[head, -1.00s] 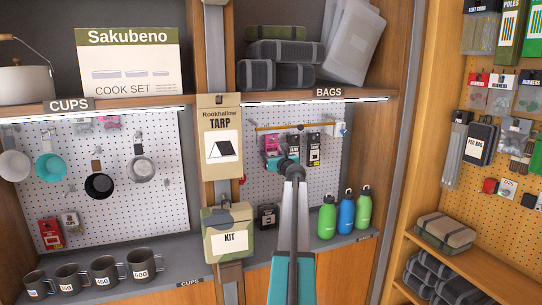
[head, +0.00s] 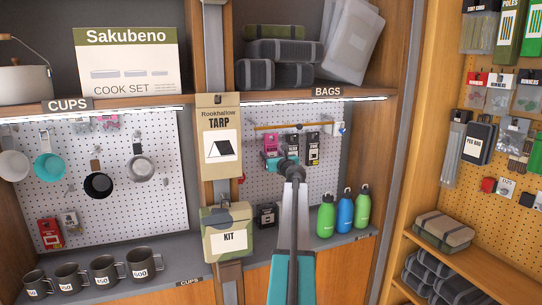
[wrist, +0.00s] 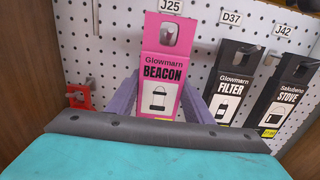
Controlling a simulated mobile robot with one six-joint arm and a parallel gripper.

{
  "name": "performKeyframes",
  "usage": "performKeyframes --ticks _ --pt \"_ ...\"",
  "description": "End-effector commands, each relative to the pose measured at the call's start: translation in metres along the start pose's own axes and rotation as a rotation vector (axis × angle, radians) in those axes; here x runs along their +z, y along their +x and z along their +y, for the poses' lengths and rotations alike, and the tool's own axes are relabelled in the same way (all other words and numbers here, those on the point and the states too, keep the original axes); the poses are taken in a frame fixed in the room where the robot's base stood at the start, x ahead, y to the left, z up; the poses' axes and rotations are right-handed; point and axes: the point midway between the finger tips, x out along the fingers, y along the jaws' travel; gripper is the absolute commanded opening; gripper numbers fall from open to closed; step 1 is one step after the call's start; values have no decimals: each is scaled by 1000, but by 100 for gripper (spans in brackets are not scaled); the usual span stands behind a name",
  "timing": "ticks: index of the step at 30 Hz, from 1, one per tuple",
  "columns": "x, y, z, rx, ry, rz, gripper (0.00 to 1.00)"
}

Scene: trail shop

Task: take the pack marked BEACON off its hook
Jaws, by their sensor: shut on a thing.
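The pink pack marked BEACON (wrist: 161,67) hangs at the pegboard under the J25 label in the wrist view, with its hook end showing in the hole at its top. My gripper (wrist: 160,103) is shut on its lower part, one purple finger on each side. In the head view the pink pack (head: 271,144) shows just above and left of my gripper's end (head: 284,160). The arm hides part of the board below it. I cannot tell whether the pack's weight is off the hook.
Black FILTER (wrist: 232,82) and STOVE (wrist: 289,92) packs hang close on the right. Green and blue bottles (head: 345,214) stand on the shelf below right.

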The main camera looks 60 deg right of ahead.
Motion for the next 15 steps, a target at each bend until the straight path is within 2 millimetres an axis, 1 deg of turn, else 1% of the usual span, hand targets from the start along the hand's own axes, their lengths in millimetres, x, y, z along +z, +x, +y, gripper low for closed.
performKeyframes --ticks 15 --pt "1 -14 0 0 0 -1 27"
